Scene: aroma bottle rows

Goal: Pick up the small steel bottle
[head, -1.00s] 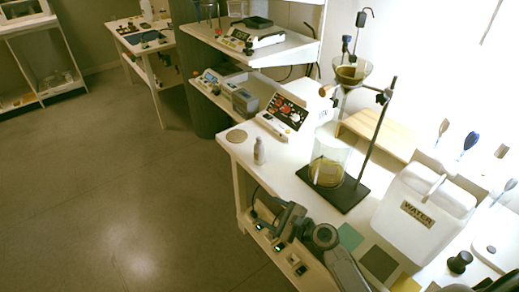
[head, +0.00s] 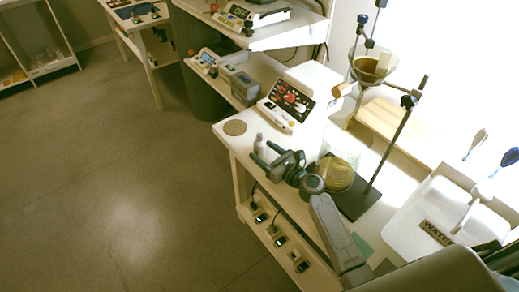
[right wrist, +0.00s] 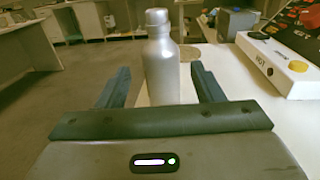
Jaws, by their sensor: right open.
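The small steel bottle (head: 259,142) stands upright near the left edge of the white bench, partly hidden in the head view by my right gripper (head: 267,154). In the right wrist view the bottle (right wrist: 161,62) is a grey metal bottle with a rounded cap, straight ahead of the palm. The fingers of my right gripper (right wrist: 160,78) are open, one on each side of the bottle in the picture. Gaps show between the bottle and both fingers. The bottle's base is hidden behind the palm. My left gripper is not in view.
A round cork mat (head: 235,128) lies at the bench corner. A hot plate with a dark control panel (head: 291,101) stands behind the bottle. A glass beaker (head: 338,170) and a stand with a funnel (head: 375,66) are to the right. A white water container (head: 440,215) stands farther right.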

